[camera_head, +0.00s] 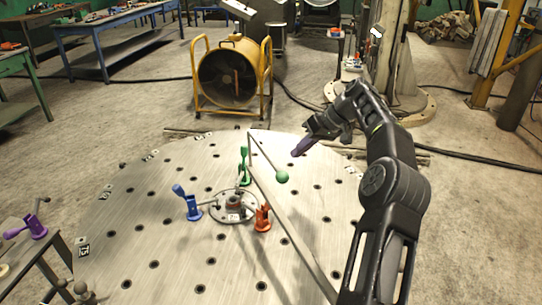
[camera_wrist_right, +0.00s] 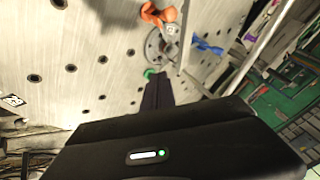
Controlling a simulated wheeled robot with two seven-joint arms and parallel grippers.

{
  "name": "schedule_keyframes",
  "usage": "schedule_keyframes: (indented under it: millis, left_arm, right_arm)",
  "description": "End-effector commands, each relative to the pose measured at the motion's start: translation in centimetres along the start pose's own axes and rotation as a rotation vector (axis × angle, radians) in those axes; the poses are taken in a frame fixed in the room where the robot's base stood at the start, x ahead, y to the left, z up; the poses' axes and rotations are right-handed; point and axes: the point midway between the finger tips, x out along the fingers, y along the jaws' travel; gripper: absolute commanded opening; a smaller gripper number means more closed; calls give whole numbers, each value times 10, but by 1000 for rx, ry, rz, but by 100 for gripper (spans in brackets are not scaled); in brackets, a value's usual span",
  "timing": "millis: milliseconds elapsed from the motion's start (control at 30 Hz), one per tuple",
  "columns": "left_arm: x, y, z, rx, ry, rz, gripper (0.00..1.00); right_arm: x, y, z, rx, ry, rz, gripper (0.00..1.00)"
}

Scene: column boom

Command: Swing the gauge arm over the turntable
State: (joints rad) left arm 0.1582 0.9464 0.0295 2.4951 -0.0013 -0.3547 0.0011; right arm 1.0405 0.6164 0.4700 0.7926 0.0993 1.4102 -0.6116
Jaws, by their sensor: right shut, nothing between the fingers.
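The gauge arm appears to be the long thin grey bar (camera_head: 292,233) slanting across the perforated round plate. A thin rod ending in a green ball (camera_head: 282,177) lies near its far end. The turntable seems to be this plate (camera_head: 150,215), with a small round hub (camera_head: 236,206) in its middle. My right gripper (camera_head: 297,152) is shut and empty, above the plate, up and right of the green ball and apart from it. In the wrist view its dark fingers (camera_wrist_right: 156,92) point towards a green part (camera_wrist_right: 150,73); I cannot tell which. My left gripper is not in view.
Blue (camera_head: 188,203), orange (camera_head: 262,218) and green (camera_head: 244,165) clamps stand around the hub. A purple clamp (camera_head: 36,227) is on a side table at left. A yellow-framed fan (camera_head: 233,77) stands behind the plate. A column (camera_head: 388,50) rises at the back right.

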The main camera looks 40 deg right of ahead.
Motion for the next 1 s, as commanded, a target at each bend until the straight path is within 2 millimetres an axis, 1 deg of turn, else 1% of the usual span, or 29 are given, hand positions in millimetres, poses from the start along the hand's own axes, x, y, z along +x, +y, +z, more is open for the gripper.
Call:
schedule_keyframes:
  millis: [400, 567, 667, 767, 867, 1000]
  left_arm:
    - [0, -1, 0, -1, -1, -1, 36]
    - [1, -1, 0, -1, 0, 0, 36]
    - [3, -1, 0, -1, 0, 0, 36]
    - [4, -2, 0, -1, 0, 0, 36]
    - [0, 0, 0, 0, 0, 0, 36]
    - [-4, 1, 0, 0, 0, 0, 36]
  right_arm:
    - [1, 0, 0, 0, 0, 0, 0]
    - [7, 0, 1, 0, -2, -1, 0]
    - [16, 0, 1, 0, -2, -2, 0]
    - [31, 0, 1, 0, -3, -4, 0]
    - [47, -1, 0, 0, -3, -4, 0]
    - [76, -2, 0, 1, -4, -4, 0]
